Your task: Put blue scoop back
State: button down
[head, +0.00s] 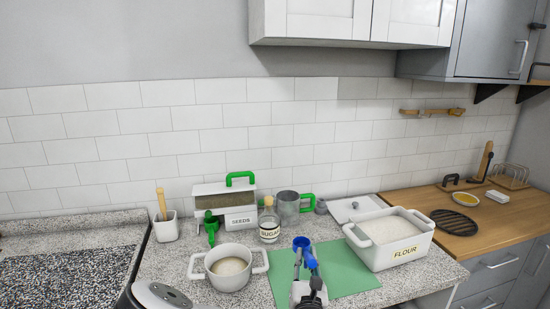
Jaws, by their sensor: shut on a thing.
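A blue scoop (301,243) is at the far end of my gripper (306,257), in the lower middle of the head view. Its round cup faces up and away from me, and a blue part of it shows at the fingers. My gripper is shut on the scoop, above the green mat (345,268). The exact height above the mat is hard to tell. The fingers hide part of the handle.
A white FLOUR container (404,252) stands right of the gripper, filled with white stuff. A white pot (229,284), a SUGAR jar (269,227), a SEEDS bin (241,218), a green scoop (211,227) and a metal cup (287,208) stand left and behind. The mat's right part is clear.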

jog(key=s+d+f+y, duration=0.1)
jog(key=d+f, duration=0.3)
jog(key=d, duration=0.7)
jog(key=shift+s, duration=0.25)
jog(key=shift+a+f+n, duration=0.1)
jog(key=shift+a+n, duration=0.1)
jog(key=shift+n, duration=0.1)
dwell(0.3)
jog(key=shift+d, duration=0.15)
dwell(0.3)
